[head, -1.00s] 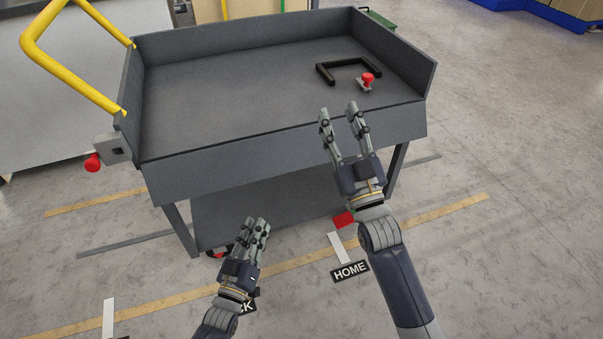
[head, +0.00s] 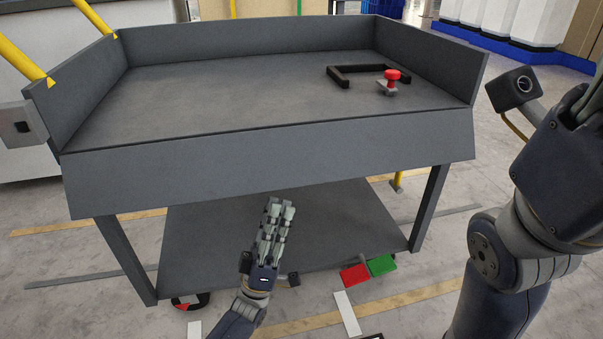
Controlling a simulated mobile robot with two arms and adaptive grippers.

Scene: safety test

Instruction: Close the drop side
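The grey cart (head: 230,95) has raised walls at its back, left and right. Its drop side (head: 270,178) hangs folded down along the front edge, below deck level. My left gripper (head: 281,203) is in front of the cart, seen against the lower shelf and below the drop side. Its fingers point up and look close together; the angle hides any gap, and nothing shows in them. My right gripper (head: 590,100) is at the right edge, right of the cart. Its fingers are partly cut off by the frame.
A red knob (head: 392,76) and a black U-shaped bar (head: 340,80) are on the deck at right. A grey latch block (head: 22,128) sits at left by the yellow handle (head: 22,60). Red (head: 355,275) and green (head: 383,265) pedals are low at front right.

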